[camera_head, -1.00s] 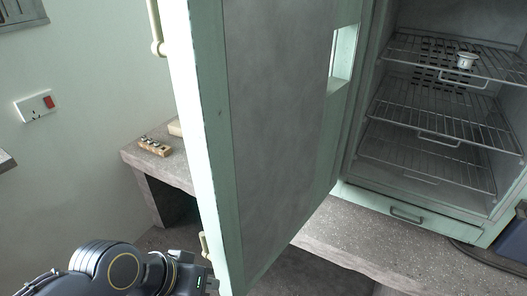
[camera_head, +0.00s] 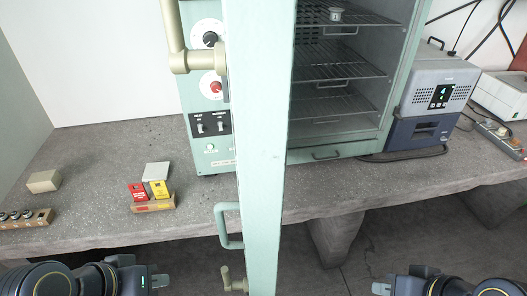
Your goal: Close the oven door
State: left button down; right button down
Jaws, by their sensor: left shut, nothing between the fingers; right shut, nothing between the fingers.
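The pale green oven door (camera_head: 265,150) stands wide open and shows nearly edge-on, jutting from the oven toward me. A green handle (camera_head: 228,228) and cream latch levers (camera_head: 182,58) are on its left side. The oven's chamber (camera_head: 345,105) is open to the right of the door, with wire shelves and a small white cup (camera_head: 335,15) on the top one. My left gripper (camera_head: 165,281) is shut and empty, low and left of the door, apart from it. My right gripper (camera_head: 380,289) is shut and empty, low and right of the door.
The concrete bench (camera_head: 100,205) carries the oven. A wooden block with red and yellow pieces (camera_head: 152,200), a beige block (camera_head: 43,181) and a wooden rack (camera_head: 25,217) stand on the left. A grey-blue device (camera_head: 430,100) and power strip (camera_head: 505,140) stand at right.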

aim_at(259, 35)
jog(key=j+z, duration=0.3)
jog(key=j, duration=0.3)
jog(key=j+z, duration=0.3)
jog(key=j, duration=0.3)
jog(key=k+j+z, duration=0.15)
jog(key=j, duration=0.3)
jog(key=k+l+z, duration=0.1)
jog(key=l, duration=0.15)
